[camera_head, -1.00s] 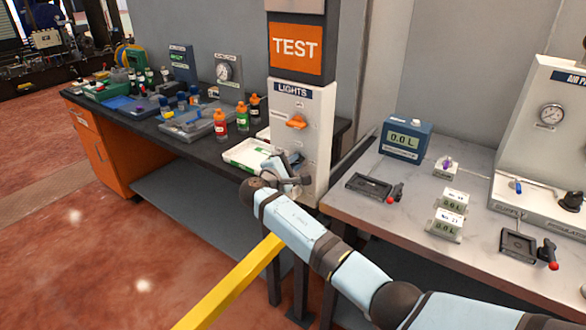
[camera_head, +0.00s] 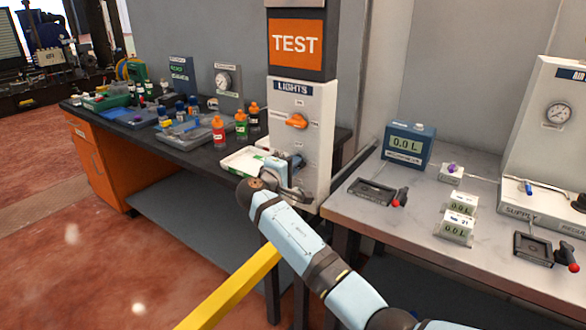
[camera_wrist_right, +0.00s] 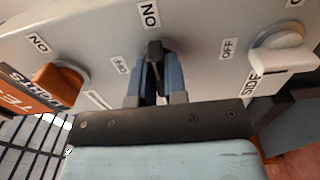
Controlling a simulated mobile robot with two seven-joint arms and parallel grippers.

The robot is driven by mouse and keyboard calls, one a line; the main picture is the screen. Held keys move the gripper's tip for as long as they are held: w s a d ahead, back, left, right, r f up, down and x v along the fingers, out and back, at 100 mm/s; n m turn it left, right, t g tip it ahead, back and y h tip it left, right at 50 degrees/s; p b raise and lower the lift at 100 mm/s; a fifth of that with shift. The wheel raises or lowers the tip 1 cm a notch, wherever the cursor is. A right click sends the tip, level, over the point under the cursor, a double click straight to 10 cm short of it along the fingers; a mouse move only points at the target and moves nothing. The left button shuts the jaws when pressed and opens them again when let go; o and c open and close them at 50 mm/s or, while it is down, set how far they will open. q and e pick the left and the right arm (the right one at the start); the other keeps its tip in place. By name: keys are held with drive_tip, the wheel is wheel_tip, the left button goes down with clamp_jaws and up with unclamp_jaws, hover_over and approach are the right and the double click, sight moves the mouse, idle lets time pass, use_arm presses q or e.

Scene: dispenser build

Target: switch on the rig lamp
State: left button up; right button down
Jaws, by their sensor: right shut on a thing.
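A pale panel (camera_head: 313,118) labelled LIGHTS stands under an orange TEST sign. My right gripper (camera_head: 294,179) is at its lower front, below an orange knob (camera_head: 297,121). In the right wrist view my right gripper (camera_wrist_right: 155,82) is shut on a black knob (camera_wrist_right: 154,52), one finger on each side of it. I cannot read the knob's name. My left gripper is not in view.
In the right wrist view the orange knob is on the left and a white knob (camera_wrist_right: 284,58) marked SIDE is on the right, both close to my gripper. A dark bench (camera_head: 165,143) with bottles and trays stands left; a grey table (camera_head: 400,222) with meters stands right.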

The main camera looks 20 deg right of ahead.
idle(0.3)
drive_tip(key=c, duration=1.2)
unclamp_jaws()
drive_tip(key=shift+o, duration=0.2)
drive_tip(key=shift+a, duration=0.1)
drive_tip(key=v, duration=1.3)
drive_tip(key=shift+s+a, duration=0.25)
drive_tip(key=shift+s, duration=0.05)
